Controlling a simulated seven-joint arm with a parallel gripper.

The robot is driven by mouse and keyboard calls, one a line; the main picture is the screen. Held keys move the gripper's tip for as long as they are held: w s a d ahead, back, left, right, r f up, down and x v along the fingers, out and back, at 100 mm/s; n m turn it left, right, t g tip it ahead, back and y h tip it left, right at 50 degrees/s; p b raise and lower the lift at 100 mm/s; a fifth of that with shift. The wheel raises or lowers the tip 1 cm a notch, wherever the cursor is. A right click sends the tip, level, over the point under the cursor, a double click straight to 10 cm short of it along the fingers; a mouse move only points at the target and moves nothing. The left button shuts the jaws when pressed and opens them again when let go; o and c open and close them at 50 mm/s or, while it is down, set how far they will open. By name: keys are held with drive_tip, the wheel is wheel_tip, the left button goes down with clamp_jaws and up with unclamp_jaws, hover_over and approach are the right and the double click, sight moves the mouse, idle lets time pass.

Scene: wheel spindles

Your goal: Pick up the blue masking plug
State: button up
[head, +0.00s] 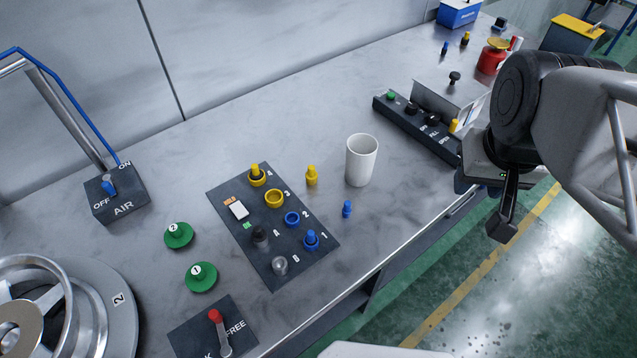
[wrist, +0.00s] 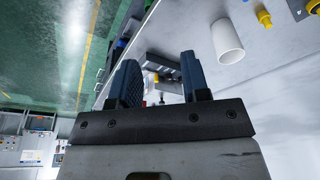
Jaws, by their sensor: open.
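A small blue plug (head: 347,209) stands upright on the bench, right of the dark panel and in front of the white cup. A second blue plug (head: 311,240) sits in a blue ring on the panel at position 1. A third small blue plug (head: 445,48) stands at the far back. I cannot tell from looks alone which is the masking plug. My gripper (head: 502,218) hangs beyond the bench's front edge, right of and apart from all of them. The wrist view shows its two jaws (wrist: 160,75) apart with nothing between them.
The white cup (head: 361,160) and a yellow plug (head: 312,176) stand close behind the nearest blue plug. A dark button box (head: 415,125) lies farther right. The dark panel (head: 225,190) holds rings, knobs and plugs. Bare bench lies around the free-standing plug's right side.

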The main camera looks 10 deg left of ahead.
drive_tip(key=shift+o, duration=0.3)
drive_tip(key=shift+a, duration=0.1)
drive_tip(key=g, duration=0.3)
hover_over(311, 234)
drive_tip(key=shift+f, duration=7.2)
drive_tip(key=shift+f, duration=1.25)
